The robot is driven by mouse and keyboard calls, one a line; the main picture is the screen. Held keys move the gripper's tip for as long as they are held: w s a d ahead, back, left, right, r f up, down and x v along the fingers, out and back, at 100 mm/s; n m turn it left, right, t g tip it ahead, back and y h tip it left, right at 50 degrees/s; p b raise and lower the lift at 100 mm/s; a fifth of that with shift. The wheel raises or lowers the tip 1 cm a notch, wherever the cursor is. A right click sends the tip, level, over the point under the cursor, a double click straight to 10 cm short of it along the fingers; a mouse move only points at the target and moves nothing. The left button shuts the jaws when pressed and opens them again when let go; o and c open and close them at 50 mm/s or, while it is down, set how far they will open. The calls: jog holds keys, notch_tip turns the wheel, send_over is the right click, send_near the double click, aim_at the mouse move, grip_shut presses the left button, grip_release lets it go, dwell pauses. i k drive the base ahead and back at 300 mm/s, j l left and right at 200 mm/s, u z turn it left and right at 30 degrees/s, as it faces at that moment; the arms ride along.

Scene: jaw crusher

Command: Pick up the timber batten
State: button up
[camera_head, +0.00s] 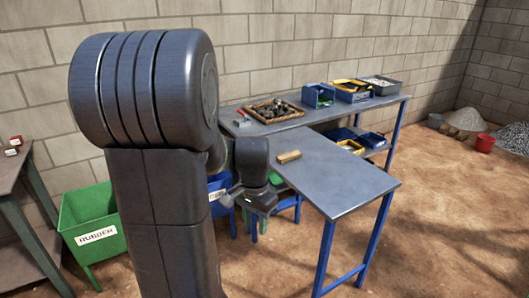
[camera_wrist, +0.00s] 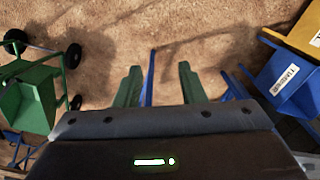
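The timber batten (camera_head: 288,156) is a short, light-brown wooden piece. It lies on the near wing of the grey table (camera_head: 335,180), close to its left edge, in the head view. My gripper (camera_head: 258,228) is left of the table and lower than the batten, apart from it, with its green fingers pointing down. In the wrist view my gripper's two green fingers (camera_wrist: 159,66) are spread apart with nothing between them. The batten does not show in the wrist view.
A wooden tray of stones (camera_head: 273,110) and blue, yellow and grey bins (camera_head: 352,91) stand along the table's back. A green cart (camera_head: 92,220) is at left. Blue table legs (camera_head: 325,258) stand near my gripper.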

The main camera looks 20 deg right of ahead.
aim_at(289, 156)
jog(key=i+l+z, duration=0.15)
jog(key=i+l, duration=0.15)
jog(key=i, duration=0.2)
jog(key=i+l+z, duration=0.1)
jog(key=i, duration=0.4)
jog(key=i+l+z, duration=0.15)
jog(key=i+l, duration=0.15)
jog(key=i, duration=0.2)
jog(key=i+l+z, duration=0.15)
jog(key=i, duration=0.35)
